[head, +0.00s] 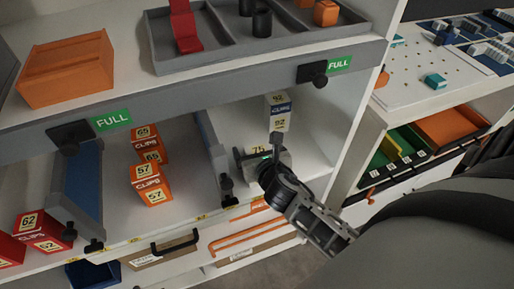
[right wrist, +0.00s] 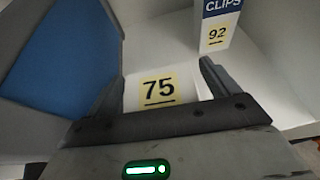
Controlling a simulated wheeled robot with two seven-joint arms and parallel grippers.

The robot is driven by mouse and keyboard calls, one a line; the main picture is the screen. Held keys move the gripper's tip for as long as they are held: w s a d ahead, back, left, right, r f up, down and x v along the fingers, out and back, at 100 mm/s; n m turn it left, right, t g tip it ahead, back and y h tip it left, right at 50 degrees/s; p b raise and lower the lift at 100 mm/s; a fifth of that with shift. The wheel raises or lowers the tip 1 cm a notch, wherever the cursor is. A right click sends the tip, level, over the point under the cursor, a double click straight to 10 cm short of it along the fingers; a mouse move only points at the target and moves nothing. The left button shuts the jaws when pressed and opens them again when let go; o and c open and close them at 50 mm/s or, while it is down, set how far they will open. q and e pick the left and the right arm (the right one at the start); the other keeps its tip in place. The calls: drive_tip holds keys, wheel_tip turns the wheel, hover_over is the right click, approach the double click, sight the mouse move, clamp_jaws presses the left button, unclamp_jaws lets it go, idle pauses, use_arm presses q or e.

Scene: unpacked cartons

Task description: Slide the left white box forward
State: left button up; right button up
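The left white box (right wrist: 184,92), with a yellow 75 label, stands on the shelf between my right gripper's fingers (right wrist: 160,85) in the right wrist view. In the head view my right gripper (head: 260,152) covers most of it, and its 75 label (head: 259,149) shows just above the gripper. The fingers are apart, one on each side of the box; I cannot tell whether they touch it. A second white box (head: 278,115), labelled 92, stands behind and to the right; it also shows in the right wrist view (right wrist: 215,28). My left gripper is not in view.
A grey divider (head: 210,150) stands left of the gripper; its blue face (right wrist: 65,50) is close in the right wrist view. The white shelf side wall (head: 345,110) bounds the right. Orange boxes (head: 152,185) stand left of the divider. A grey tray (head: 225,45) is above.

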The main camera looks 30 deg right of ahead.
drive_tip(key=v, duration=1.6)
drive_tip(key=shift+a+f, duration=0.1)
drive_tip(key=shift+f, duration=0.05)
drive_tip(key=a+f+m+g+y, duration=0.1)
drive_tip(key=a+f+m+y, duration=0.2)
drive_tip(key=m, duration=1.2)
drive_tip(key=a+f+m+g+y, duration=0.1)
drive_tip(key=a+f+m+y, duration=0.2)
drive_tip(key=f+m, duration=0.5)
drive_tip(key=a+m, duration=0.1)
drive_tip(key=m, duration=0.6)
drive_tip(key=shift+s+a+g, duration=0.3)
drive_tip(key=shift+s, duration=0.1)
